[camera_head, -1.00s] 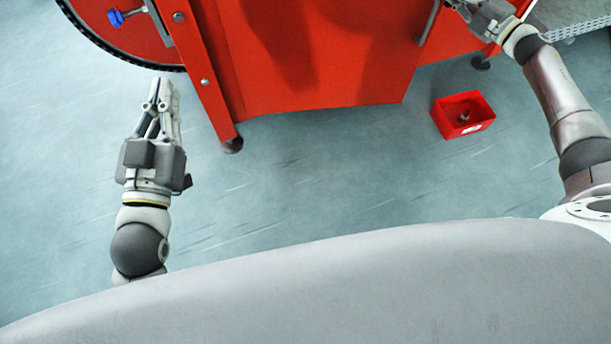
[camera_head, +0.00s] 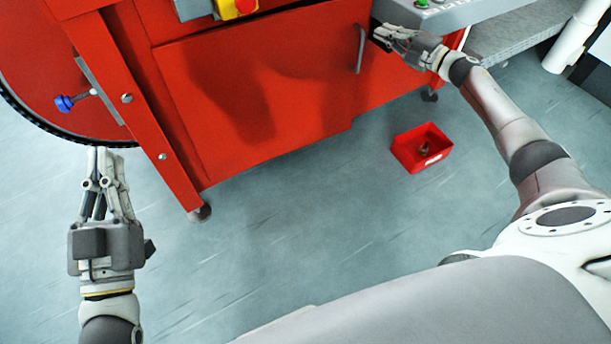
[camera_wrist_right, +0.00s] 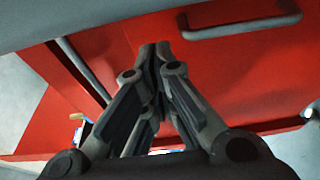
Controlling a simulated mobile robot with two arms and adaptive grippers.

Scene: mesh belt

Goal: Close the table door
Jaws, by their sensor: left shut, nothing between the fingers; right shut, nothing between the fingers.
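The table door (camera_head: 262,88) is the red front panel of the machine in the head view. It looks about flush with the frame; I cannot tell whether a small gap remains. Its grey handle (camera_head: 361,48) stands near the door's right edge. My right gripper (camera_head: 379,32) is shut and empty, just right of the handle, with no clear contact. In the right wrist view, the gripper's closed fingertips (camera_wrist_right: 155,46) lie in front of red panels, with a grey bar (camera_wrist_right: 85,68) to the left and a grey handle (camera_wrist_right: 245,27) at the upper right. My left gripper (camera_head: 104,150) is shut and empty, left of the machine's leg.
A red bin (camera_head: 421,147) with a small item stands on the floor below the door's right side. A round red cover (camera_head: 40,65) with a blue knob (camera_head: 65,103) is at the left. A control panel (camera_head: 440,12) is above my right gripper. The floor (camera_head: 300,215) in front is mostly clear.

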